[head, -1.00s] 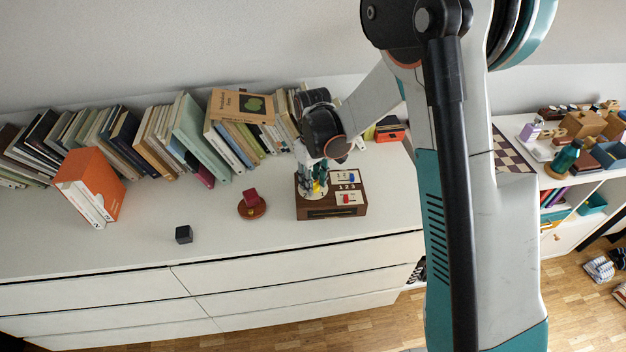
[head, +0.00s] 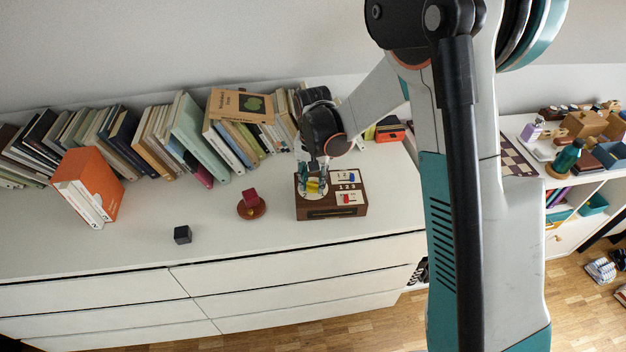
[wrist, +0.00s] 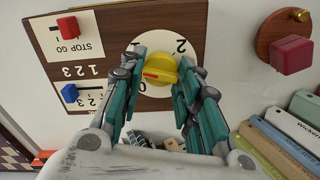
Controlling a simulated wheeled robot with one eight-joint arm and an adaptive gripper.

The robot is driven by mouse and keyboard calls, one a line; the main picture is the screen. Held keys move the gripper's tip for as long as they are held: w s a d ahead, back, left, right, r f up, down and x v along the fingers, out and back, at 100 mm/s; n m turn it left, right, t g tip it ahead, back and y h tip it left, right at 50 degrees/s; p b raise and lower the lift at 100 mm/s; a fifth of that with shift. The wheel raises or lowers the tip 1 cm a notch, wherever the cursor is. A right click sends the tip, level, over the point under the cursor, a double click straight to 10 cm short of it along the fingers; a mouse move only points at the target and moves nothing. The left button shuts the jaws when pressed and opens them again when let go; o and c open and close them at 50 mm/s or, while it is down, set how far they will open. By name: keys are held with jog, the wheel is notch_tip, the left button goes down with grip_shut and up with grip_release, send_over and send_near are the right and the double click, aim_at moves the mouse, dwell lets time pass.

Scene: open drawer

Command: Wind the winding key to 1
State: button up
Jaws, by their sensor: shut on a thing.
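The winding key is a yellow knob (wrist: 158,70) on a white round dial (wrist: 158,97) on the brown box (wrist: 110,28). A red mark on the knob points left in the wrist view. A 2 shows at the dial's upper right and a 0 at its lower left; the other marks are partly hidden by the fingers. My gripper (wrist: 160,78) is shut on the knob, one finger on each side. In the head view the yellow knob (head: 314,186) shows under my gripper, on the left of the box (head: 335,211).
The box also carries a red slider (wrist: 68,27) by STOP GO and a blue slider (wrist: 69,93) by 1 2 3. A red block on a round base (head: 251,205), a dark cube (head: 182,234) and a row of books (head: 190,140) stand on the white cabinet top.

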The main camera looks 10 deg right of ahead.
aim_at(313, 183)
jog(key=m, duration=0.5)
jog(key=shift+m, duration=0.3)
dwell(0.4)
jog(key=o, duration=1.1)
notch_tip(313, 183, up, 12)
